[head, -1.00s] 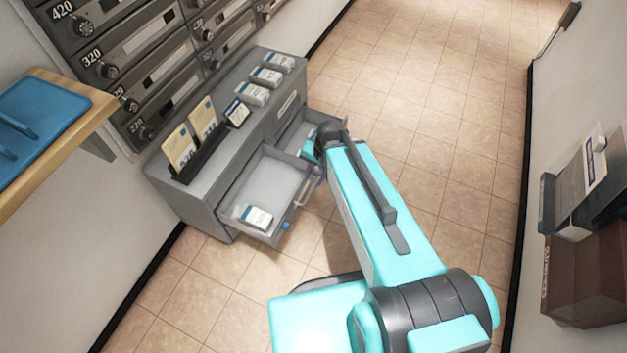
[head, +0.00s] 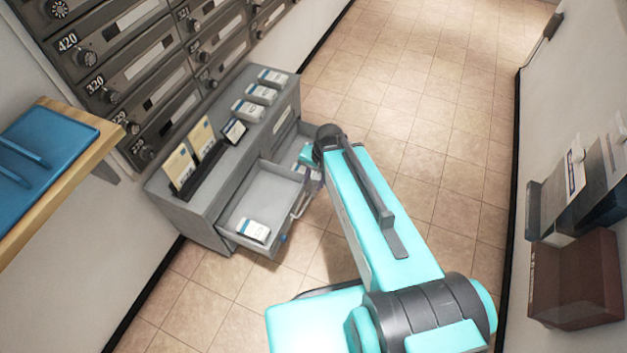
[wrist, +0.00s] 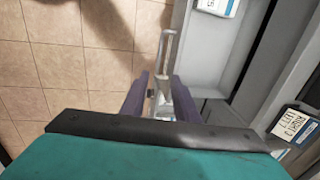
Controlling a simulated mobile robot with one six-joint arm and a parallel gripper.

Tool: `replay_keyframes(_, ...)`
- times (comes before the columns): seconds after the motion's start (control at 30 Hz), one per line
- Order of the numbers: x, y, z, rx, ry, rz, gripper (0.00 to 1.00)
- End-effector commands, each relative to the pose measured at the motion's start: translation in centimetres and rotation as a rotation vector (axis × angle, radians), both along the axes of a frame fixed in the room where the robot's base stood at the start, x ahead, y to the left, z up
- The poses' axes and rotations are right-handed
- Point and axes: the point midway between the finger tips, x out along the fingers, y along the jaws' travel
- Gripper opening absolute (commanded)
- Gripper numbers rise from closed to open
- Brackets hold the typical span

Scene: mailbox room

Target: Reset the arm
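My gripper (wrist: 160,100) shows in the wrist view as two dark purple fingers, apart, with no object clearly held between them. A drawer handle (wrist: 167,48) shows just beyond the fingertips; I cannot tell whether they touch it. In the head view my arm hides most of the gripper, beside the open drawers of the grey cabinet (head: 205,212). The arm reaches forward and down to the cabinet.
The left drawer (head: 240,212) is pulled out with a white-and-blue box (head: 254,230) inside. A second drawer (head: 284,150) beside it is also open. Mailboxes (head: 150,80) and a wooden shelf (head: 60,190) stand left. Brown box (head: 577,280) is at right. Tiled floor (head: 420,130) is clear.

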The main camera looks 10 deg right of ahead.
Motion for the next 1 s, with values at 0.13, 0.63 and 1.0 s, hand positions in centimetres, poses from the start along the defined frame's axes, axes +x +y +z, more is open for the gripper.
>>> replay_keyframes(0.13,0.0,0.0,0.0,0.000,0.000,0.000,0.28)
replay_keyframes(0.63,-0.6,0.0,0.1,0.000,0.015,0.000,0.28)
replay_keyframes(1.0,-7.0,-0.1,-3.4,-0.012,0.155,0.014,0.28)
